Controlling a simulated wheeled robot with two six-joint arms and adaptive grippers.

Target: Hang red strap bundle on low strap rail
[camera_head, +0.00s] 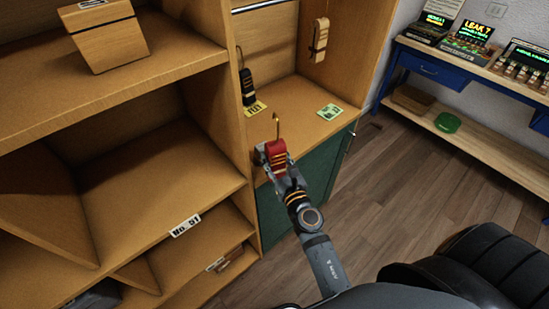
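The red strap bundle (276,158) has a brass hook standing up from its top. My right gripper (279,166) is shut on it and holds it upright in front of the cabinet bay, near the front edge of its shelf. The fingers partly cover the bundle. A metal rail (262,5) crosses the top of this bay at the picture's upper edge, above and behind the bundle; the hook is apart from it. I cannot tell whether this is the low strap rail. My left gripper is not in view.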

